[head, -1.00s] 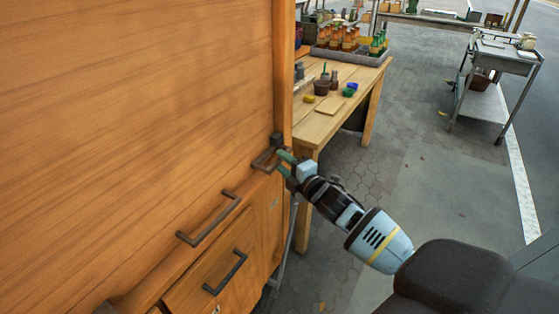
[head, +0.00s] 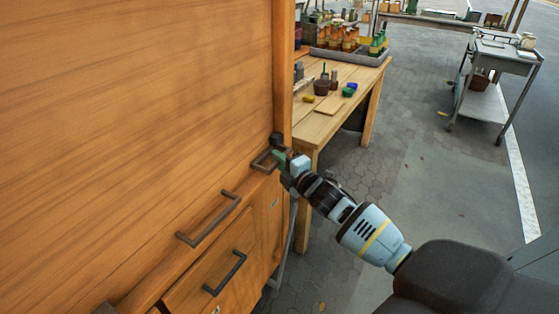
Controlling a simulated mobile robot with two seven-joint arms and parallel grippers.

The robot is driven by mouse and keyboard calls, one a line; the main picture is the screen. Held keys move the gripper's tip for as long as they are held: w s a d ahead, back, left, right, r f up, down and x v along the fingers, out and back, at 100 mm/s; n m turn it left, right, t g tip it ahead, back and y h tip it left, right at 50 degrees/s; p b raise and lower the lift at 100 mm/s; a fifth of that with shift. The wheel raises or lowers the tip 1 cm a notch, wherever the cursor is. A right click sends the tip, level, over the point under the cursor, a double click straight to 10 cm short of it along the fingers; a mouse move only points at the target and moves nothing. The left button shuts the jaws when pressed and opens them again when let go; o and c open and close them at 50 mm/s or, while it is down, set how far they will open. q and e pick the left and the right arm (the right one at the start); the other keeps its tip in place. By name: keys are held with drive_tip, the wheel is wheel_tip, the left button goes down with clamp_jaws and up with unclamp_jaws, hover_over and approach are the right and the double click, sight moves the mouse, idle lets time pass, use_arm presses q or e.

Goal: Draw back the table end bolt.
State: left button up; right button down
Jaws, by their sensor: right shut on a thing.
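A large wooden cabinet front (head: 130,120) fills the left of the head view. At its right end, by the corner post, a dark angular bolt handle (head: 262,163), which I take for the table end bolt, sits on the ledge beside a small dark block (head: 277,138). My right gripper (head: 279,158) reaches in from the lower right. Its green fingers are together on the right part of the handle, and they hide that part. My left gripper is not in view.
Two more dark handles (head: 208,221) (head: 226,273) are lower on the cabinet front. A wooden table (head: 318,122) with small pots, and a tray of bottles (head: 350,58), stands behind. A metal cart (head: 506,58) stands at the far right. The paved floor (head: 425,165) between is clear.

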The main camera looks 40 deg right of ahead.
sight(271, 173)
drive_tip(key=a, duration=0.1)
drive_tip(key=s+a+p, duration=0.1)
drive_tip(key=a, duration=0.1)
drive_tip(key=a+p, duration=0.1)
drive_tip(key=shift+s+a+r, duration=0.1)
drive_tip(key=shift+s+a, duration=0.2)
drive_tip(key=shift+s, duration=0.1)
drive_tip(key=shift+a, duration=0.15)
drive_tip(key=shift+f, duration=0.2)
drive_tip(key=c, duration=1.4)
unclamp_jaws()
drive_tip(key=shift+s+a, duration=0.1)
drive_tip(key=shift+c, duration=0.2)
drive_tip(key=shift+o, duration=0.4)
drive_tip(key=shift+r, duration=0.1)
drive_tip(key=s, duration=0.7)
drive_tip(key=shift+s, duration=0.4)
